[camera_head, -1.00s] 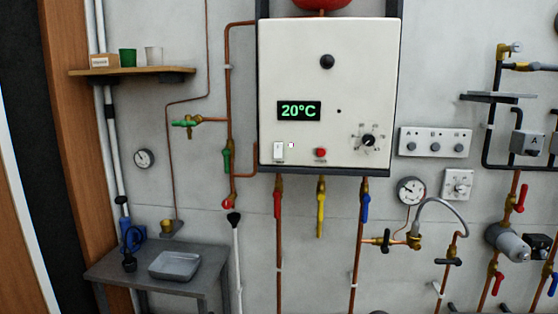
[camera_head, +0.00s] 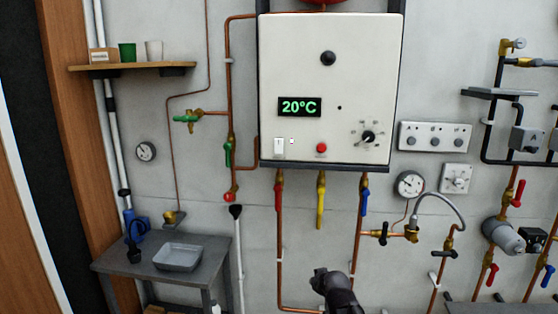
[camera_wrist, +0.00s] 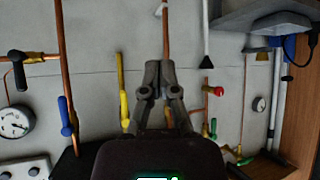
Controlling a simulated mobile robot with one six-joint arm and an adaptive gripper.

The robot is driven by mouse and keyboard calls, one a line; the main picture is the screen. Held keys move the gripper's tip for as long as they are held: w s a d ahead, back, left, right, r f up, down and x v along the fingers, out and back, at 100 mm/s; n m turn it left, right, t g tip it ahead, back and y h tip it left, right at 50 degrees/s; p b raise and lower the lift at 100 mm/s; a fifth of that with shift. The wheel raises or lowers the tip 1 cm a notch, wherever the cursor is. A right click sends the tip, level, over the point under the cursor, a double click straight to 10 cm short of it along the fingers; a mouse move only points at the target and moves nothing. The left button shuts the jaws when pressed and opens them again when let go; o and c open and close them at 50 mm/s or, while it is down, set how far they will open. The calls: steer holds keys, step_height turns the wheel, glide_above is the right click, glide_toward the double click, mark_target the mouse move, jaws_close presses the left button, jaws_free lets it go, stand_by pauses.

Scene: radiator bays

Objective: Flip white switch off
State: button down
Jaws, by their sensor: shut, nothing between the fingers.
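The white switch (camera_head: 279,146) is a small upright rocker on the lower left of the white boiler panel (camera_head: 365,70), below the green 20°C display (camera_head: 299,107). I cannot tell which way its rocker is tipped. My gripper (camera_head: 320,274) is low in the head view, below the panel and a little right of the switch, touching nothing I can see. In the wrist view my gripper (camera_wrist: 159,66) is shut and empty, its fingertips together in front of a copper pipe. The switch does not show there.
Red (camera_head: 278,196), yellow (camera_head: 320,207) and blue (camera_head: 365,201) valve handles hang under the panel. A red button (camera_head: 321,148) and a dial (camera_head: 368,137) sit right of the switch. A grey table with a tray (camera_head: 177,258) stands at the lower left.

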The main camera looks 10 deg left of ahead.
steer(key=w+a+r+t+y+p, duration=0.1)
steer(key=w+a+r+t+p, duration=0.1)
steer(key=w+a+r+t, duration=0.45)
steer(key=w+a+r+t+y+p, duration=0.1)
steer(key=w+a+r, duration=0.15)
steer(key=r, duration=0.65)
steer(key=a+r+m+t+h+p, duration=0.2)
steer(key=r+t+h, duration=0.1)
steer(key=r, duration=0.4)
steer(key=a+r+m+t+h+p, duration=0.1)
steer(key=a+r+m+t+h, duration=0.1)
steer(key=r+t, duration=0.3)
steer(key=shift+s+a+r+h+p, duration=0.3)
steer(key=shift+a+r+h, duration=0.35)
steer(key=shift+r, duration=0.55)
steer(key=shift+w+r, duration=0.1)
steer(key=shift+w, duration=0.1)
steer(key=p, duration=0.6)
glide_toward(279, 147)
step_height(279, 147, up, 5)
steer(key=w, duration=0.2)
steer(key=shift+w+f, duration=0.5)
steer(key=shift+w, duration=0.35)
steer(key=shift+w+d+f+b, duration=0.15)
steer(key=shift+w+b, duration=0.15)
steer(key=shift+w, duration=0.55)
